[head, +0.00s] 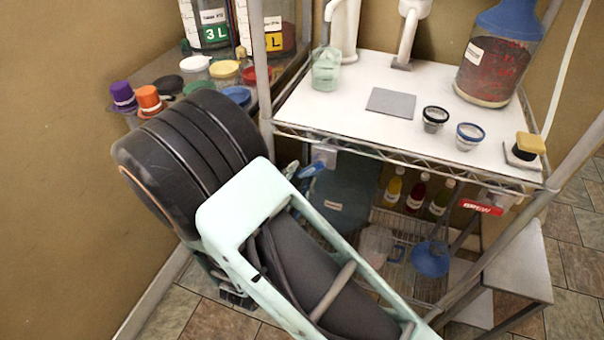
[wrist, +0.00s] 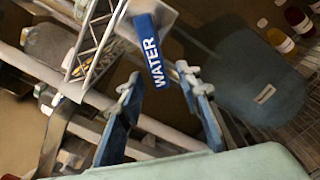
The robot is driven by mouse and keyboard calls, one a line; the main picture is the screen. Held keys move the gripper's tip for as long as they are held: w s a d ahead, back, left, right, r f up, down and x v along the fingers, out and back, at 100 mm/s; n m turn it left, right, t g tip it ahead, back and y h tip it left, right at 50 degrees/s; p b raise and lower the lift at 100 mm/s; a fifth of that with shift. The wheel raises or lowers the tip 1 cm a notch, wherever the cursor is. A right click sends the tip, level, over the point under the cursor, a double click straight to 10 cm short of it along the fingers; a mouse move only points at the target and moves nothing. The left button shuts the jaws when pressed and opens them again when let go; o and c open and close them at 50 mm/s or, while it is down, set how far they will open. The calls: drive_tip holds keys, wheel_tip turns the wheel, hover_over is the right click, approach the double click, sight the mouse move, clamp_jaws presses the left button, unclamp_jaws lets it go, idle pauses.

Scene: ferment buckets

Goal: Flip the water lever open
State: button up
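The water lever (wrist: 151,50) is a blue bar with white WATER lettering, hanging from a pale bracket (wrist: 128,16) in the wrist view. In the head view the blue lever (head: 313,169) shows small under the front left of the white shelf, below its bracket (head: 325,155). My gripper (wrist: 162,84) is open, with one blue finger on each side of the lever's lower end in the wrist view. I cannot tell whether either finger touches the lever. In the head view my arm hides most of the gripper.
The white shelf (head: 340,105) holds cups, a grey plate (head: 390,103) and a large blue-topped jug (head: 498,55). A red BREW label (head: 482,207) is at its front right. Bottles (head: 415,195) and a blue funnel (head: 431,260) stand lower. A rack post (head: 261,70) rises near my arm.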

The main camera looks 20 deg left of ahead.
drive_tip(key=shift+w, duration=0.95)
drive_tip(key=shift+c, duration=0.3)
clamp_jaws()
